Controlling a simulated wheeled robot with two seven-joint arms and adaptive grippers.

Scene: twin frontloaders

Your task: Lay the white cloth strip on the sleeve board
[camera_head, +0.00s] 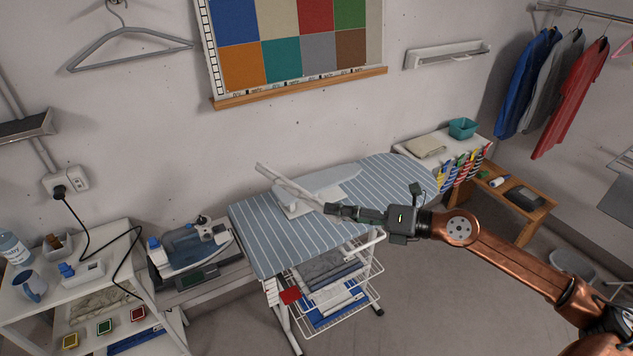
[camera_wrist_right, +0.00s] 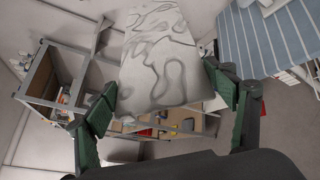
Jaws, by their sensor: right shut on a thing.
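The white cloth strip (camera_head: 283,180) shows in the head view as a thin, pale, slanting band. My right gripper (camera_head: 332,209) is shut on its near end. In the right wrist view the strip (camera_wrist_right: 160,50) extends away from between the fingers of the gripper (camera_wrist_right: 163,92), with grey wavy shading on it. The pale grey-blue sleeve board (camera_head: 337,180) stands on the striped ironing board. In the head view the strip crosses in front of the sleeve board's left end; I cannot tell whether they touch. My left gripper is not in view.
The ironing board (camera_head: 262,235) has bare striped cover around the sleeve board. A wire rack (camera_head: 335,290) with folded cloth is below it. An iron station (camera_head: 190,245) and a white shelf (camera_head: 110,235) stand at left. A wooden bench (camera_head: 520,205) stands at right.

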